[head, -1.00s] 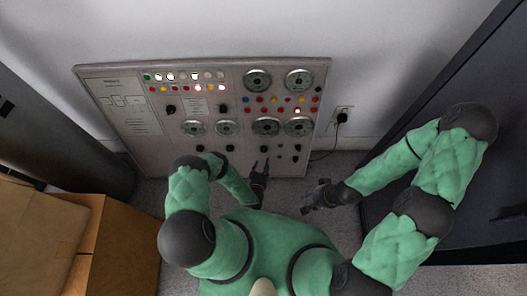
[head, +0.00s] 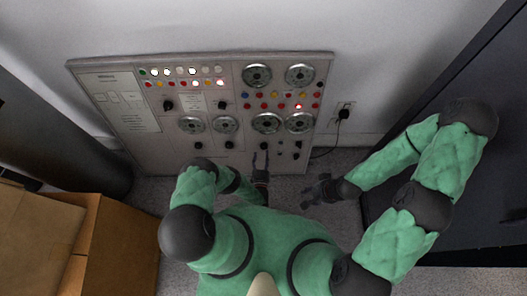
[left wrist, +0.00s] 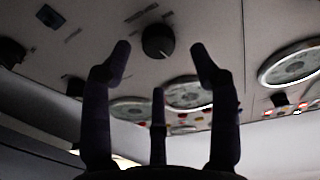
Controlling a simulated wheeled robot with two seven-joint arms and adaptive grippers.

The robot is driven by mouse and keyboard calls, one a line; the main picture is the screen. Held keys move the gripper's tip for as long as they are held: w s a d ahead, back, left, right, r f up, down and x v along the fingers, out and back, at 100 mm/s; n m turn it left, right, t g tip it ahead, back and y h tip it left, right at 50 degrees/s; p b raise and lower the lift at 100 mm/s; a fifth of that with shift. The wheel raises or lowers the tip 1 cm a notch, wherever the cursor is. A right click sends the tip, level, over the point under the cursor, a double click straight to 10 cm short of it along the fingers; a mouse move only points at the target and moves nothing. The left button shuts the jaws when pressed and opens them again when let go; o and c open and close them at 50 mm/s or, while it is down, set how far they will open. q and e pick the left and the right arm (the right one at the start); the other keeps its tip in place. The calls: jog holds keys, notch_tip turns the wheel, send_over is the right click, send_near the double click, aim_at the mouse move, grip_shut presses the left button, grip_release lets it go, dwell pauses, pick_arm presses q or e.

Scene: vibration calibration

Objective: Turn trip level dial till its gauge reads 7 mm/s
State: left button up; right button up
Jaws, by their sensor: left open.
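The control panel (head: 150,140) carries round gauges and black knobs, with labels too small to read, so I cannot tell which knob is the trip level dial. My left gripper (head: 261,155) is open and empty, just in front of the lower middle of the panel, below a large gauge (head: 267,123). In the left wrist view a black knob (left wrist: 158,41) with a light pointer mark shows beyond the gap between the open fingers (left wrist: 160,52), apart from them. Gauges there are seen at a slant, their readings unreadable. My right gripper (head: 318,190) hangs empty to the right, away from the panel; its jaw opening is unclear.
Other knobs, such as one at lower left (head: 199,146), and small switches (head: 297,144) sit close by. A plugged socket (head: 343,112) with a cable is right of the panel. Cardboard boxes (head: 120,235) stand left, a dark cabinet (head: 460,160) right.

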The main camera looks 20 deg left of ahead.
aim_at(264, 148)
pick_arm(q)
jog(key=shift+w+a+b, duration=0.15)
jog(key=shift+w+a, duration=0.05)
jog(key=shift+w, duration=0.7)
jog(key=shift+w+a+b, duration=0.15)
jog(key=shift+w, duration=0.75)
jog(key=c, duration=1.1)
